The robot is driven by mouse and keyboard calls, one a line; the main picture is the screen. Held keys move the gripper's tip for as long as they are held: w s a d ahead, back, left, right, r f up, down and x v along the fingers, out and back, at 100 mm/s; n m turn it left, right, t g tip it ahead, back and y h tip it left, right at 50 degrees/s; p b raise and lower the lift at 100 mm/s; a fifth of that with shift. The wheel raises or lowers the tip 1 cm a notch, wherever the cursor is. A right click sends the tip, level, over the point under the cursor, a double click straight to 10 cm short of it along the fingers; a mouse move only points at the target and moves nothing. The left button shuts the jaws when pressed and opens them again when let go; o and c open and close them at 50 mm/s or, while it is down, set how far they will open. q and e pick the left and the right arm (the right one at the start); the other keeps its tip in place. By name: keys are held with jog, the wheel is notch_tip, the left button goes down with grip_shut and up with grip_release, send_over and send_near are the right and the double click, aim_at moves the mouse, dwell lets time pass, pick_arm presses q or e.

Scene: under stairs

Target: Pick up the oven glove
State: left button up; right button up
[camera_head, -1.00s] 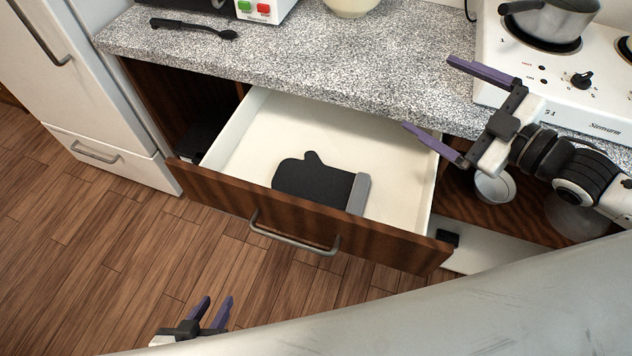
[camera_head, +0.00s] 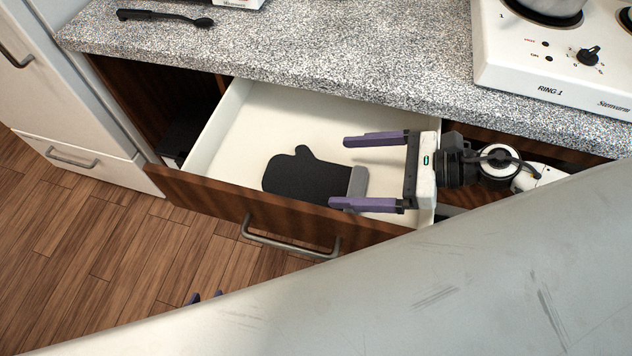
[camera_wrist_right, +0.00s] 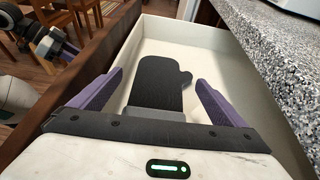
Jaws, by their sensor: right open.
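The black oven glove (camera_head: 305,177) with a grey cuff lies flat in the open white drawer, near its front panel. It also shows in the right wrist view (camera_wrist_right: 158,84), between and beyond the fingers. My right gripper (camera_head: 352,172) is open with purple fingers, over the right part of the drawer. Its fingers point left toward the glove's cuff and hold nothing. My left gripper (camera_head: 205,297) shows only as purple fingertips at the bottom, mostly hidden behind my pale body.
The drawer (camera_head: 265,110) is pulled out under a speckled countertop (camera_head: 330,60), with a wooden front (camera_head: 215,195) and metal handle. A black spoon (camera_head: 165,17) lies on the counter. A white hob (camera_head: 550,70) is at right. A white fridge (camera_head: 60,100) stands at left.

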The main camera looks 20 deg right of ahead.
aim_at(310, 181)
notch_tip(310, 181, down, 4)
jog(key=shift+r, duration=0.1)
jog(key=p+x, duration=0.1)
jog(key=x, duration=0.5)
jog(key=shift+w+a, duration=0.2)
jog(key=shift+a, duration=0.05)
jog(key=shift+w+a+f, duration=0.15)
jog(key=shift+a+f, duration=0.2)
jog(key=c, duration=0.9)
jog(key=shift+o, duration=0.2)
notch_tip(310, 181, up, 10)
jog(key=p, duration=0.3)
jog(key=o, duration=0.6)
jog(key=c, duration=1)
